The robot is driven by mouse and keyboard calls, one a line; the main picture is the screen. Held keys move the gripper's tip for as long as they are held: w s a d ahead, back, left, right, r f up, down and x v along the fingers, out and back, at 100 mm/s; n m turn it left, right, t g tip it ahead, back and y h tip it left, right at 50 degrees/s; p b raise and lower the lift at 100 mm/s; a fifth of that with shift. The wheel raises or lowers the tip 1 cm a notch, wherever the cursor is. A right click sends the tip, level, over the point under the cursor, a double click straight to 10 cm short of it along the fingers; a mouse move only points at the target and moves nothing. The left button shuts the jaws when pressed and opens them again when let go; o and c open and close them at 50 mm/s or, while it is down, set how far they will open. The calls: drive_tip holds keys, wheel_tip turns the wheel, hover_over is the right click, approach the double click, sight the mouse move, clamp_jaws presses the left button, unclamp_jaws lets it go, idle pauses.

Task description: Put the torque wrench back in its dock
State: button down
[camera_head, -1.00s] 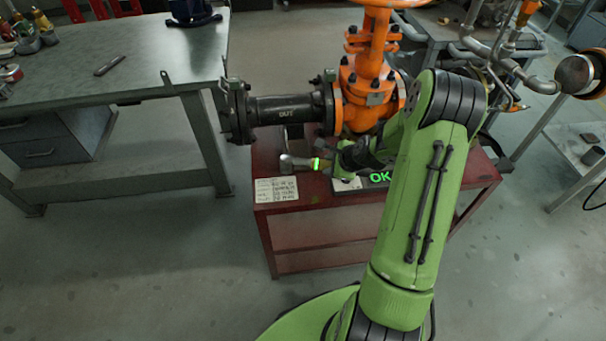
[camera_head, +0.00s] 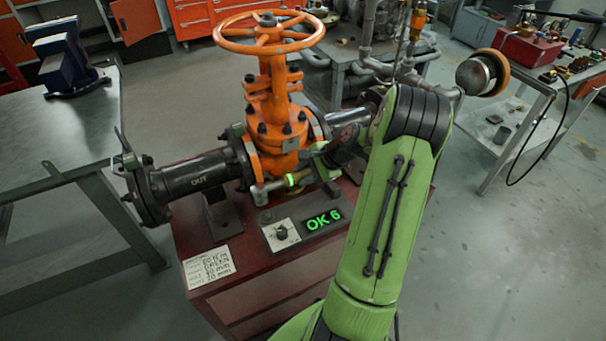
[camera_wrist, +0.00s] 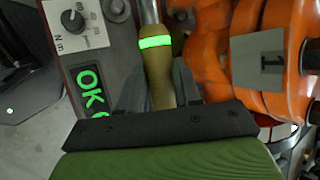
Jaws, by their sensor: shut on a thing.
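The torque wrench has a metal head (camera_head: 262,192) and a glowing green band; its olive handle (camera_wrist: 159,82) shows in the wrist view. My gripper (camera_head: 320,172) is shut on the handle, with a dark finger on each side (camera_wrist: 160,88) in the wrist view. The wrench lies roughly level in front of the orange valve, above the rear of a grey box with a knob and a green "OK 6" display (camera_head: 323,219). I cannot pick out a wrench dock, and my arm hides part of the stand.
The orange gate valve (camera_head: 275,140) with its handwheel (camera_head: 268,32) and black pipe (camera_head: 205,172) stands close behind the wrench. A paper note (camera_head: 209,267) lies on the red stand (camera_head: 190,236). A grey workbench (camera_head: 60,130) is at left. Another table (camera_head: 520,110) is at right.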

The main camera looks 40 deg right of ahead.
drive_tip(key=shift+s+d+n+t+b, duration=0.25)
drive_tip(key=shift+s+n+t+b, duration=0.2)
drive_tip(key=shift+t+b, duration=0.95)
drive_tip(key=shift+g, duration=0.3)
drive_tip(key=shift+f+b, duration=2.15)
drive_tip(key=shift+f, duration=1.4)
drive_tip(key=c, duration=0.8)
unclamp_jaws()
drive_tip(key=shift+o, duration=0.5)
drive_tip(key=shift+s+f, duration=0.1)
drive_tip(key=p+v, duration=0.6)
drive_tip(key=v, duration=0.9)
drive_tip(key=shift+s+r, duration=0.15)
drive_tip(key=shift+r, duration=0.3)
